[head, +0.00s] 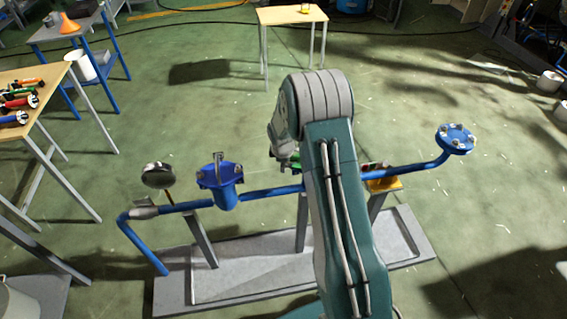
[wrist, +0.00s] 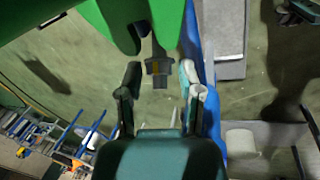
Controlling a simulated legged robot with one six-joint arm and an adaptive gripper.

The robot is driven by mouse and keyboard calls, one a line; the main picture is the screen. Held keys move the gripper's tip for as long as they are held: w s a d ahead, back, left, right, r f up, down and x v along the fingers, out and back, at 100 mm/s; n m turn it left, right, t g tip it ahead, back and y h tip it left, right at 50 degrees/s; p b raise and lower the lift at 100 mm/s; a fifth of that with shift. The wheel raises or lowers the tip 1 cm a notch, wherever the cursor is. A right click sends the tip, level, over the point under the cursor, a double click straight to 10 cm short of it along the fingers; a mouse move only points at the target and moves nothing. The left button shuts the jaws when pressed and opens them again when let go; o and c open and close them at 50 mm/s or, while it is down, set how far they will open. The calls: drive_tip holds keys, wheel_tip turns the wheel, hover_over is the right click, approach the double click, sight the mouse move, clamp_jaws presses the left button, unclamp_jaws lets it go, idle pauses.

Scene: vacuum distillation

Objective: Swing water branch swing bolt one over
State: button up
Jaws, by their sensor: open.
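In the wrist view a grey bolt with a hex nut (wrist: 158,68) sits in a slot of a green flange (wrist: 120,18). My gripper (wrist: 159,72) is open, with one finger on each side of the nut and a visible gap to both. Nothing is held. In the head view my arm covers most of the green fitting (head: 373,164) on the blue pipe (head: 275,192), and the bolt cannot be made out there. Which numbered bolt this is cannot be told.
Left on the pipe stand a blue flanged branch (head: 228,192) with bolts and a round gauge (head: 158,175). A blue bolted flange (head: 455,138) ends the pipe at right. The pipe stands on a grey base (head: 255,285). A table (head: 50,78) with tools is at left.

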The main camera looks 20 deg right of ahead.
clamp_jaws()
drive_tip(key=shift+s+d+r+y, duration=0.15)
drive_tip(key=shift+d+y, duration=0.1)
drive_tip(key=shift+y, duration=0.45)
idle(0.3)
unclamp_jaws()
drive_tip(key=shift+r, duration=0.1)
drive_tip(key=v, duration=1.1)
drive_tip(key=shift+r, duration=0.3)
